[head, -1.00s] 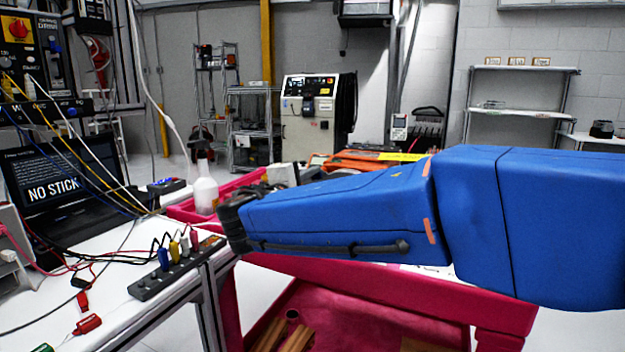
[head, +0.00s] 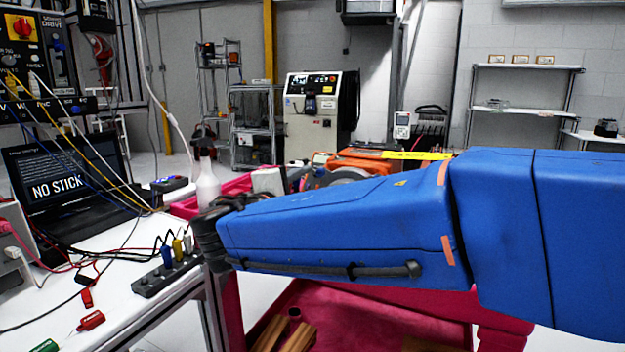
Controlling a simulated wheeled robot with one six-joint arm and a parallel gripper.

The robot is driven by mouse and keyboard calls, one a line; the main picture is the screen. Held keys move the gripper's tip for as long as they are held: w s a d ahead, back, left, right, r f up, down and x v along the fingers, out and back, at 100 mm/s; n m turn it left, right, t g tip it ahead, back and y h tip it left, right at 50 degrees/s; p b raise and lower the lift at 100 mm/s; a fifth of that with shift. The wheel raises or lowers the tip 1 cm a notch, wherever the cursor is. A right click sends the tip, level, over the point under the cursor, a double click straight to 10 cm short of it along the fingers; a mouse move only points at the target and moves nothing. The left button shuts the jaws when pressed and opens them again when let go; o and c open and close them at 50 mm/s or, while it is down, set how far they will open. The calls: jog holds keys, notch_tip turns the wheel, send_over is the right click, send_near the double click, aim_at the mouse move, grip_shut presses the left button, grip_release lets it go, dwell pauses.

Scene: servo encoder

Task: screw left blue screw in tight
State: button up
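A dark strip (head: 158,278) lies on the white bench's right edge, with a blue plug-like piece (head: 167,256) standing upright at its left and a yellow one (head: 178,250) beside it. I cannot tell whether the blue piece is the left blue screw; no screw shows clearly. My blue arm reaches in from the right. Its dark end, at my gripper (head: 208,240), overlaps the strip's right end in the picture and hides part of it. No fingers can be made out, and I cannot tell whether it touches anything.
A laptop (head: 65,185) and loose cables cover the bench (head: 75,315). A rack of electrical modules (head: 45,50) stands at upper left. A white spray bottle (head: 207,188) stands behind my arm's end. A red cart (head: 365,312) with items on it is below and behind the arm.

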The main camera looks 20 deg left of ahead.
jog(key=s, duration=1.1)
jog(key=shift+s+a, duration=0.3)
jog(key=shift+a, duration=0.1)
jog(key=w+d+f+m+g+h, duration=0.2)
jog(key=w+d+f+g, duration=0.1)
jog(key=d, duration=0.9)
jog(key=w+d+f+m+g+h, duration=0.1)
jog(key=w+d+f+m+g, duration=0.25)
jog(key=d, duration=0.75)
jog(key=w+d+f+m+g+h, duration=0.1)
jog(key=w+d+f+g+h, duration=0.15)
jog(key=d, duration=0.95)
jog(key=s+d+f+m+g+y, duration=0.1)
jog(key=d+f, duration=0.1)
jog(key=d, duration=0.3)
jog(key=s+d+f+m+g, duration=0.1)
jog(key=s+d+f+m, duration=0.1)
jog(key=d+f, duration=0.15)
jog(key=s+d+f+m+g+y, duration=0.1)
jog(key=s+d+f+m+y, duration=0.1)
jog(key=s+d+f+m, duration=0.3)
jog(key=s+d+f+m+g+y, duration=0.1)
jog(key=s+d+f+m+y, duration=0.2)
jog(key=s, duration=0.9)
jog(key=shift+d+f+m+y, duration=0.35)
jog(key=shift+d+f+m, duration=0.5)
jog(key=shift+d+f, duration=1.1)
jog(key=shift+s+d+r, duration=0.1)
jog(key=shift+d+r, duration=0.2)
jog(key=shift+r, duration=0.05)
